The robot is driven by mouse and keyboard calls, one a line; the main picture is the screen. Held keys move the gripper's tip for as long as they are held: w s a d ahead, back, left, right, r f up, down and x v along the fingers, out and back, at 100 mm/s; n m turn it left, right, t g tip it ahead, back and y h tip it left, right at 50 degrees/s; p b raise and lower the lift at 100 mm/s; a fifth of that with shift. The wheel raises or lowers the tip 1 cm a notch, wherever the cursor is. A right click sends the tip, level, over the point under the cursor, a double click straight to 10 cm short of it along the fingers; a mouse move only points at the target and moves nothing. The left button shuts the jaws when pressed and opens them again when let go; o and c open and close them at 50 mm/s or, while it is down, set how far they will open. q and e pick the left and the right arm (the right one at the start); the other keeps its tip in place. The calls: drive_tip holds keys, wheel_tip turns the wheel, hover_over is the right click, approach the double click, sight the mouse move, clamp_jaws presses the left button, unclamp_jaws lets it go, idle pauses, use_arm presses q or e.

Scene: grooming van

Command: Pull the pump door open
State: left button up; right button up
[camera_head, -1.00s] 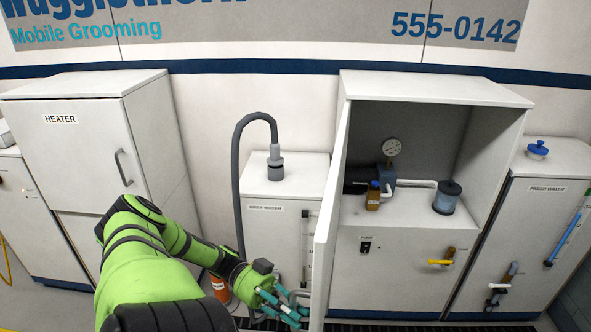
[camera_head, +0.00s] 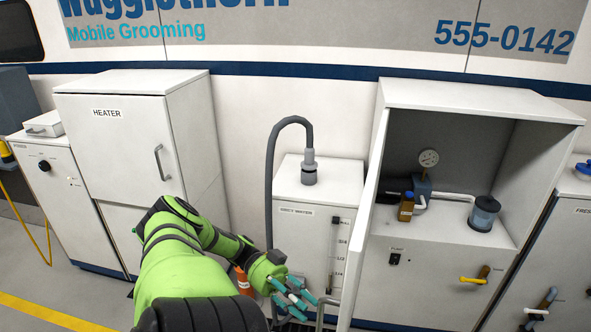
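The pump door (camera_head: 365,220) stands swung open and shows nearly edge-on at the left side of the pump cabinet (camera_head: 480,95). Its grey bar handle (camera_head: 321,312) sticks out to the left, low near the bottom of the picture. My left gripper (camera_head: 290,299) is just left of the handle, its teal fingers spread and nothing seen between them. It seems apart from the handle, though touch is hard to judge. Inside the cabinet are a gauge (camera_head: 429,158), a brown-and-blue fitting (camera_head: 406,206) and a blue filter cup (camera_head: 484,213). My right gripper is out of view.
The grey water tank (camera_head: 320,185) with its hose (camera_head: 270,170) stands behind my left gripper. An orange bottle (camera_head: 243,281) is beside my forearm. The heater cabinet (camera_head: 135,140) is shut at left. Open floor (camera_head: 75,285) lies at the lower left.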

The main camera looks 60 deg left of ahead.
use_arm(q)
drive_tip(key=shift+v, duration=1.2)
